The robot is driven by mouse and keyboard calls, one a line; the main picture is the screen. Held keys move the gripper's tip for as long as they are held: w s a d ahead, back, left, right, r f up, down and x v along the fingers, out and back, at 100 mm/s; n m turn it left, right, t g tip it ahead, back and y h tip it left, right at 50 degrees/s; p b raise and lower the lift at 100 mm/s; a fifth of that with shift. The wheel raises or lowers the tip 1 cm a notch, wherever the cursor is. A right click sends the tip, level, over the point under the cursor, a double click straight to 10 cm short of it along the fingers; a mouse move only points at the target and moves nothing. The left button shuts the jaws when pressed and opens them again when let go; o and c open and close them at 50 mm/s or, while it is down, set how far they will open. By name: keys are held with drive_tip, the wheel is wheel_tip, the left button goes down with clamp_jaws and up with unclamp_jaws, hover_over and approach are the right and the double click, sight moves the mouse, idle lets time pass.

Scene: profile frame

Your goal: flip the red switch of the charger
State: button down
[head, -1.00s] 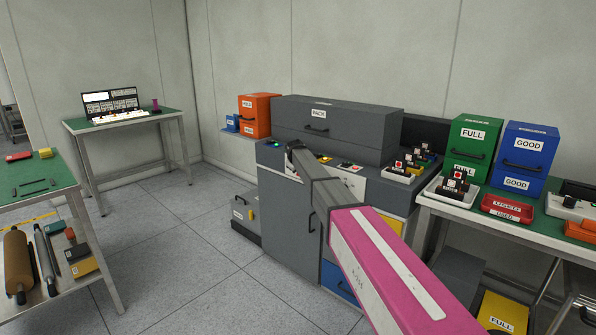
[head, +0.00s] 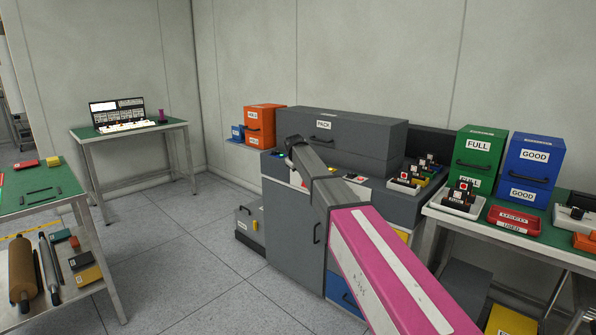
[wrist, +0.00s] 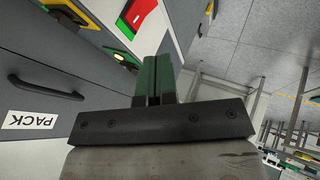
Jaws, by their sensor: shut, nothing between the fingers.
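My gripper shows in the wrist view (wrist: 155,80) with its two green fingers together and nothing between them. In that view a red rocker-like part (wrist: 138,13) sits on a white panel beyond the fingertips, apart from them. A green part (wrist: 115,28) lies beside it, to the left. In the head view my arm reaches over the grey cabinet (head: 287,215), and the fingers are hidden behind it. A red and black part (head: 356,178) shows on the cabinet's pale top, right of my arm. I cannot tell for sure which part is the charger's switch.
The grey PACK box (head: 355,125) stands behind my arm on the cabinet. Racks of dark blocks (head: 407,183) stand to its right. Green (head: 480,150) and blue (head: 530,158) bins stand on the right table. Open floor (head: 190,260) lies to the left.

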drive_tip(key=shift+a+f, duration=0.15)
drive_tip(key=shift+w+a+f+g+y, duration=0.1)
drive_tip(key=shift+a+f+g+y, duration=0.2)
drive_tip(key=shift+a+f+g, duration=0.15)
drive_tip(key=shift+d, duration=0.1)
drive_tip(key=shift+f, duration=0.1)
drive_tip(key=w+d+f, duration=0.2)
drive_tip(key=w+f, duration=0.6)
drive_tip(key=f, duration=0.1)
drive_tip(key=shift+w+d+f, duration=0.15)
drive_tip(key=shift+w, duration=0.1)
